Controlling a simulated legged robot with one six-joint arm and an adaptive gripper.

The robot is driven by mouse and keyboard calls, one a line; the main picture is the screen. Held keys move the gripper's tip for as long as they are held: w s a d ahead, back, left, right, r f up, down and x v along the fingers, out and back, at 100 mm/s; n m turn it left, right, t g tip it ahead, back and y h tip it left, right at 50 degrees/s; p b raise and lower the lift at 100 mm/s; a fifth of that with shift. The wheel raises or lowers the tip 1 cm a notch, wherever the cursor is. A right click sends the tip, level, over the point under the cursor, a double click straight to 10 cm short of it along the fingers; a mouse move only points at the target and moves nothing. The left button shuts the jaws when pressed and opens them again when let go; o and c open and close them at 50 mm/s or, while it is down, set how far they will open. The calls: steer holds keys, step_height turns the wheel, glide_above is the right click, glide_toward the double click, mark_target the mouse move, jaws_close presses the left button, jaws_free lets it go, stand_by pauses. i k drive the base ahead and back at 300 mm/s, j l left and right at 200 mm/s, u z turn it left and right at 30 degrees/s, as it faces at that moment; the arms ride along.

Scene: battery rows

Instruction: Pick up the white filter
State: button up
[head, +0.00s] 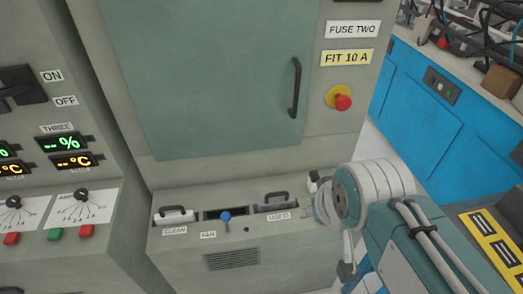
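The white filter (176,218) sits in the left slot of the low cabinet front, above the label CLEAN. It has a dark handle on top. A greyer filter (275,207) with a dark handle sits in the right slot, above the label USED. My arm (345,200) is at the right, well to the right of the white filter and apart from it. Its white and teal links hide the area behind them. The fingers of my gripper cannot be made out clearly, so I cannot tell whether it is open or shut.
The green cabinet door (215,80) above is closed. A panel with switches (75,210) juts out at the left. A blue workbench (425,110) stands at the right.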

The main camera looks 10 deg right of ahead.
mark_target(184, 217)
steer(key=j+u, duration=0.15)
steer(key=j, duration=0.3)
steer(key=i+j+u, duration=0.1)
steer(key=j, duration=0.3)
steer(key=i+j+u, duration=0.15)
steer(key=j, duration=0.25)
